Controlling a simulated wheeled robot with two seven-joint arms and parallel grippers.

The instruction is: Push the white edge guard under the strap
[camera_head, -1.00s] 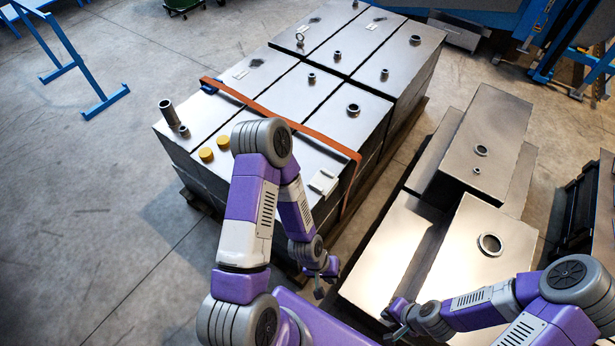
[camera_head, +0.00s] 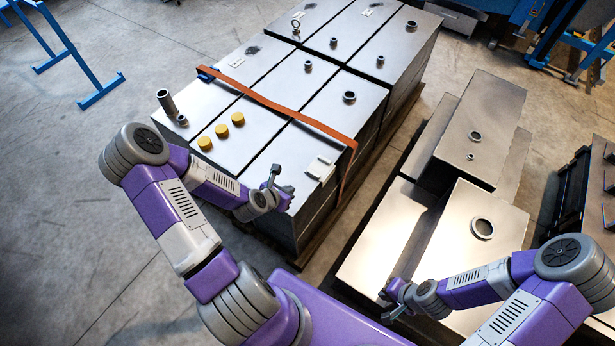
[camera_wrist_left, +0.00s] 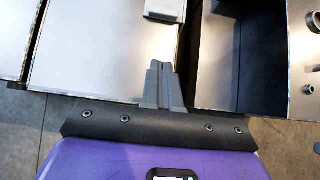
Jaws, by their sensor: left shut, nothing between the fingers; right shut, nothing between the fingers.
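The white edge guard (camera_head: 321,168) lies on top of the grey metal boxes near their right front edge, just in front of the orange strap (camera_head: 285,113). The strap runs across the box tops and down the right side; guard and strap look slightly apart. The guard also shows at the top of the left wrist view (camera_wrist_left: 165,10). My left gripper (camera_head: 276,176) is shut and empty, left of and nearer than the guard, by the front edge of the boxes. Its closed fingers (camera_wrist_left: 161,80) point toward the guard.
Several yellow caps (camera_head: 221,130) and a pipe stub (camera_head: 166,103) stand on the box tops left of the guard. Lower metal boxes (camera_head: 481,130) stand to the right across a narrow gap. A blue stand (camera_head: 66,60) is at the far left. Floor at left is clear.

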